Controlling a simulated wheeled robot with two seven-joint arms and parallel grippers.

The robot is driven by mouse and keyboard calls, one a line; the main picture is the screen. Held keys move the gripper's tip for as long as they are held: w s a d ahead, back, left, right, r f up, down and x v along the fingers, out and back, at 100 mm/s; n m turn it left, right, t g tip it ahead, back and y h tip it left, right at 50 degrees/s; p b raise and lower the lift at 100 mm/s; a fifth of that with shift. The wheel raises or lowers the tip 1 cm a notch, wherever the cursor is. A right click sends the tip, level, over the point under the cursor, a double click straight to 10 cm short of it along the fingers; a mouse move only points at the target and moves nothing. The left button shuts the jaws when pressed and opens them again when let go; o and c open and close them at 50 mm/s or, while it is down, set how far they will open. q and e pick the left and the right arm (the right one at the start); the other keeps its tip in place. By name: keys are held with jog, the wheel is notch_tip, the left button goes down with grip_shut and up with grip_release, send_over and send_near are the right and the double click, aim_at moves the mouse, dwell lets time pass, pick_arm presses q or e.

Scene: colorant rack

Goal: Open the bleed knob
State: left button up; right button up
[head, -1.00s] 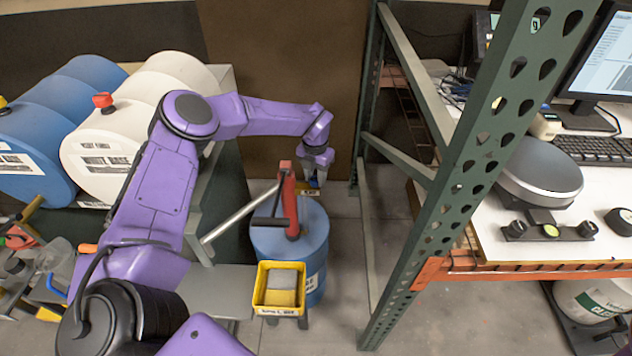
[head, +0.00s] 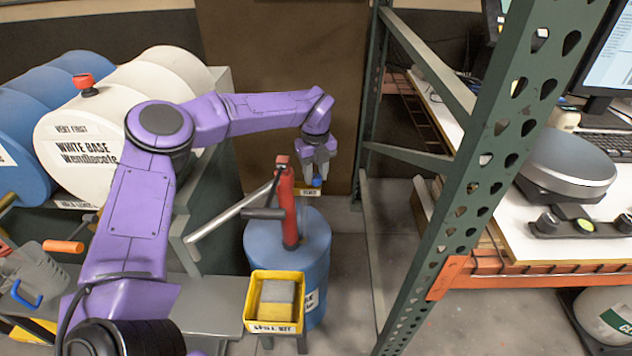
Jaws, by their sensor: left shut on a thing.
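A small blue knob (head: 317,181) sits just above a small yellow label plate, behind the red hand pump on the blue drum. My left gripper (head: 318,172) reaches down to it from above, with its fingers pointing down and shut on it. How far the knob is turned cannot be seen. The red hand pump (head: 287,205) stands upright on the blue drum (head: 262,247), just left of the gripper. My right gripper is out of view.
A yellow bin (head: 249,312) with sponges stands in front of the blue drum. A white drum (head: 52,160) with a red knob (head: 85,84) lies at left. A green rack post (head: 470,190) rises close on the right. Bare floor shows between drum and post.

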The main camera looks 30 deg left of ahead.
aim_at(316, 176)
pick_arm(q)
jog(key=n+b, duration=0.3)
jog(key=shift+n, duration=0.5)
jog(key=shift+r+b, duration=0.1)
jog(key=shift+b, duration=0.2)
jog(key=o, duration=1)
jog(key=shift+o, duration=0.2)
notch_tip(316, 176, up, 10)
jog(key=shift+r, duration=0.25)
jog(key=shift+w, duration=0.1)
